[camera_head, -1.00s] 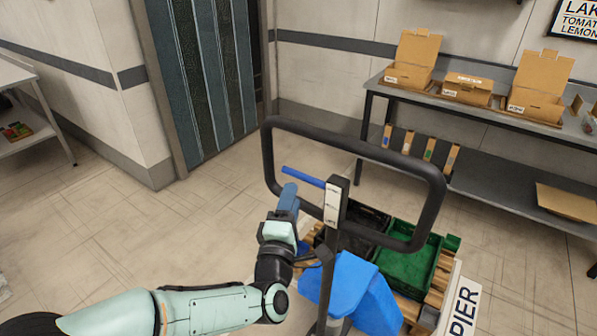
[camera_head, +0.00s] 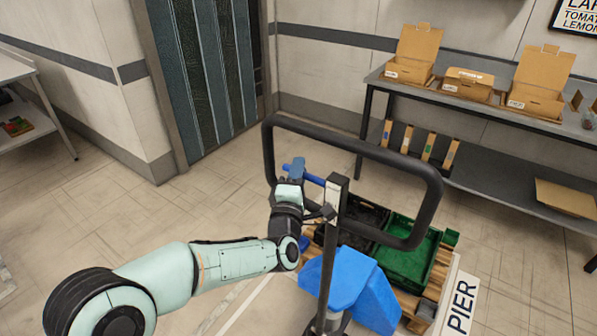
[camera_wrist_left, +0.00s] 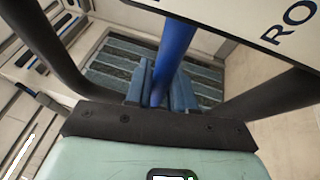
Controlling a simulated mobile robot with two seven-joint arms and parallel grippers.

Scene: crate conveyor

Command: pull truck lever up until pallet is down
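The truck lever is a blue bar (camera_head: 312,179) that juts left from the grey-white head (camera_head: 335,198) of the pallet truck's post, inside a black loop handle (camera_head: 355,150). My left gripper (camera_head: 296,170) is at the lever's outer part. In the left wrist view the lever (camera_wrist_left: 175,50) runs between my two blue fingers (camera_wrist_left: 160,92), close to both. Whether they press on it cannot be told. The pallet (camera_head: 433,290) stands behind the truck's blue body (camera_head: 350,285), mostly hidden under crates; its height off the floor is unclear. My right gripper is not in view.
A dark crate (camera_head: 368,218) and a green crate (camera_head: 412,262) sit on the pallet. A shelf table (camera_head: 480,108) with cardboard boxes is along the back wall. The floor at left is clear.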

